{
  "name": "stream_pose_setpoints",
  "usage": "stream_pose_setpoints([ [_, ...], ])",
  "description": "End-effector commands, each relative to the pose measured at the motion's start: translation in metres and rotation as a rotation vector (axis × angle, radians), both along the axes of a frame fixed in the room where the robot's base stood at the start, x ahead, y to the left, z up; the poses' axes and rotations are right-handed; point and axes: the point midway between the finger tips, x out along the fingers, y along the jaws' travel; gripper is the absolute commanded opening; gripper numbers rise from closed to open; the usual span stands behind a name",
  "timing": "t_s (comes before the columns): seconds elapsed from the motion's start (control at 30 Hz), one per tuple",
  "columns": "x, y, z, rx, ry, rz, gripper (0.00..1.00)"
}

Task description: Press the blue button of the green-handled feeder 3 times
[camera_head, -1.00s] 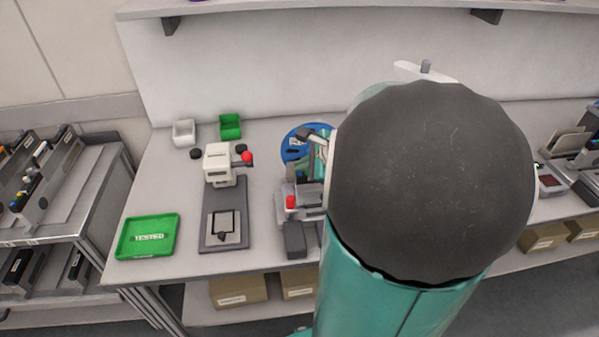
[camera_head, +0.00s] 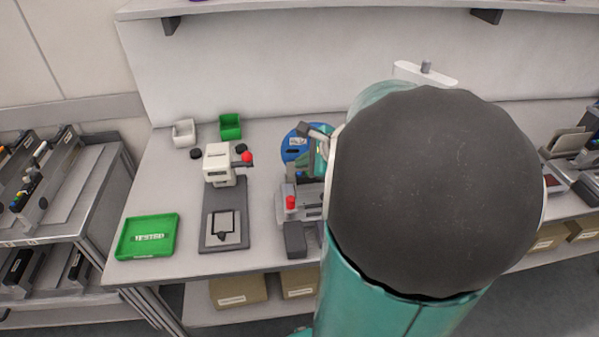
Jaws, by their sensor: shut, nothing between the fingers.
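My own arm, with a large dark rounded joint and a teal link, fills the middle right of the head view and hides much of the bench there. My gripper does not show; it is hidden behind the arm or out of frame. I cannot make out a green-handled feeder or its blue button for certain. Beside the arm's left edge is a partly covered grey bench device with a red knob (camera_head: 291,203). A blue reel (camera_head: 293,155) lies behind it, with small greenish and teal parts between them that are too hidden to name.
A white press (camera_head: 218,163) with a red knob stands left on the bench (camera_head: 170,190). A green "TESTED" tray (camera_head: 125,240), a white bin (camera_head: 184,132) and a green bin (camera_head: 230,127) are near it. A trolley (camera_head: 88,190) with several feeders stands at far left.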

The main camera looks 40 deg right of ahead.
Motion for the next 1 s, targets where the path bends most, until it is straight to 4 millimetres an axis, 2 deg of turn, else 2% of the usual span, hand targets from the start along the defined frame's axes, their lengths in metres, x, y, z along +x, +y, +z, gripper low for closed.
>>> stream_pose_setpoints([
  [0.17, 0.000, 0.000, 0.003, -0.001, -0.001, 0.000, 0.00],
  [0.7, 0.000, 0.000, 0.048, -0.002, -0.002, 0.000, 0.00],
  [1.0, 0.000, 0.000, 0.050, 0.001, 0.000, -0.001, 0.00],
])
